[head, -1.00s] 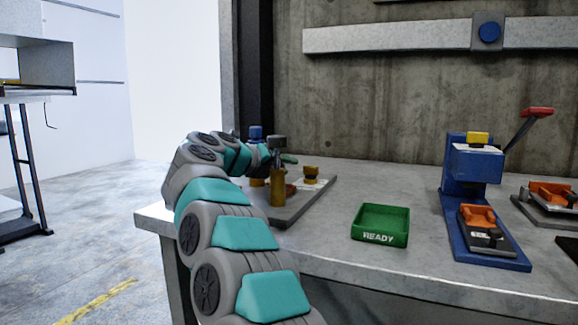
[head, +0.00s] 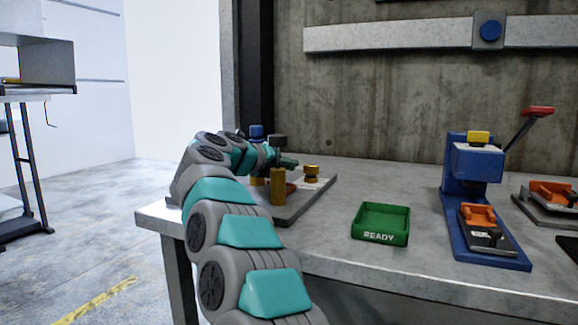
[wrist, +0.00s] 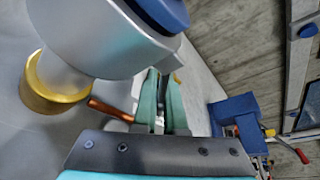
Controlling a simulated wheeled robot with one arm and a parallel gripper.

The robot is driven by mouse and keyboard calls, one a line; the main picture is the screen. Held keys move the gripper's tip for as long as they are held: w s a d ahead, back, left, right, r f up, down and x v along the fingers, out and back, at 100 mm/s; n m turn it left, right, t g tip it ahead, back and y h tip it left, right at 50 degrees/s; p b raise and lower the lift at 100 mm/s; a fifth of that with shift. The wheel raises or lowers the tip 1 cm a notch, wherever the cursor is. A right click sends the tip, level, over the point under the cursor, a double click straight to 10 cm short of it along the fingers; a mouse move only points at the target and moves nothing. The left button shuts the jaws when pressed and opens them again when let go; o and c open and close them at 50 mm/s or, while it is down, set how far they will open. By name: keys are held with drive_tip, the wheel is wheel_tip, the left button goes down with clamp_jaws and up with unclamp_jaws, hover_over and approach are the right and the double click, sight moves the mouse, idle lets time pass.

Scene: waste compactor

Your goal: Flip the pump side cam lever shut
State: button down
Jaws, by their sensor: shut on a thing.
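My gripper (head: 290,163) is at the fixture plate (head: 322,190) on the left of the bench, beside a yellow post with a dark top (head: 278,188). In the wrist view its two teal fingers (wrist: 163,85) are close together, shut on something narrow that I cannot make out. An orange-brown bar (wrist: 110,110), possibly the cam lever, runs up to the left finger near its base. A large silver body with a blue top (wrist: 105,35) fills the upper left of the wrist view, close to the fingers. A yellow collar (wrist: 48,85) is beside it. The lever's pivot is hidden.
A blue press (head: 470,185) with a red-handled lever stands further right. The concrete wall is behind.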

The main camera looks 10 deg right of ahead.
drive_tip(key=shift+a+f, duration=0.1)
idle(0.3)
drive_tip(key=m+y, duration=0.1)
drive_tip(key=w+a+f+m, duration=0.1)
drive_tip(key=shift+a+f+m+t+y+b, duration=0.15)
drive_tip(key=shift+m+t+y+b, duration=0.15)
drive_tip(key=shift+m+y, duration=0.1)
drive_tip(key=shift+w+a+f+m+y, duration=0.2)
drive_tip(key=shift+w+a+m+y, duration=0.35)
drive_tip(key=shift+m, duration=0.35)
drive_tip(key=shift+a+t, duration=0.15)
drive_tip(key=shift+t, duration=0.15)
drive_tip(key=c, duration=1)
unclamp_jaws()
drive_tip(key=shift+s, duration=0.1)
